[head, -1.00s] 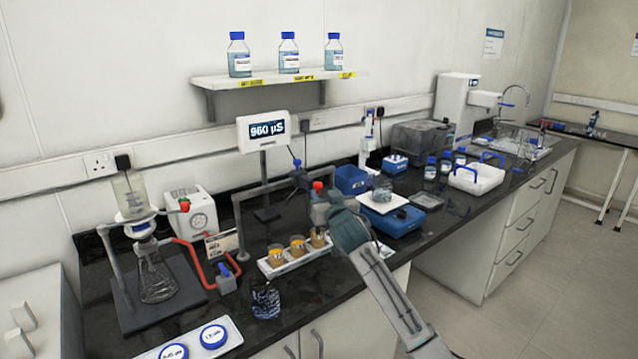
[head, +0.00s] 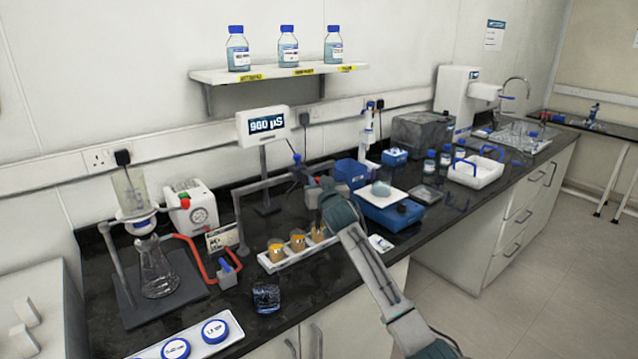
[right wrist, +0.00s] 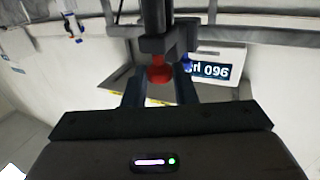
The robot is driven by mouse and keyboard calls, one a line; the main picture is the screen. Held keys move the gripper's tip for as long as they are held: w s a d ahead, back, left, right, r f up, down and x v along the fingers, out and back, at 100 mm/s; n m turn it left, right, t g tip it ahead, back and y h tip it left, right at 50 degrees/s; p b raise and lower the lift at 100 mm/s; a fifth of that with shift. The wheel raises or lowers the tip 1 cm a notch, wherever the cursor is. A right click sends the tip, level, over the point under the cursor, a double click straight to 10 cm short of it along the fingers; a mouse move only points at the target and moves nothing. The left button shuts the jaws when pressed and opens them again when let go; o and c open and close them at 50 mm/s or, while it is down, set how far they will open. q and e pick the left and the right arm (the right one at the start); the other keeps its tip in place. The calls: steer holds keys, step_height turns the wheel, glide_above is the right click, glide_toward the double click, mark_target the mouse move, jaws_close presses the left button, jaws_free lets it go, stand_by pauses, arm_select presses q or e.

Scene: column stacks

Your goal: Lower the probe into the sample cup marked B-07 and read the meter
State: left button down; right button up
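Several sample cups are hard to count apart; three amber ones (head: 297,240) show in a white rack (head: 272,265), their marks too small to read. The meter (head: 265,125) on its post shows about 960 µS, slightly blurred; its display also shows upside down in the right wrist view (right wrist: 210,70). A red knob (right wrist: 159,71) on a dark upright piece lies between the parted fingers of my right gripper (right wrist: 160,80), with gaps beside it. In the head view this gripper (head: 326,190) hides the probe area behind the cups. My left gripper is out of view.
A flask on a stand (head: 156,270) and red tubing (head: 192,250) are at the left. A dark glass (head: 266,297) stands before the rack. A blue balance (head: 390,210) is close to the right of my right arm. Blue-lidded dishes (head: 215,331) lie at the front.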

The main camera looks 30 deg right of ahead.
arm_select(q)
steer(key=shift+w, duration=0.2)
arm_select(e)
jaws_close()
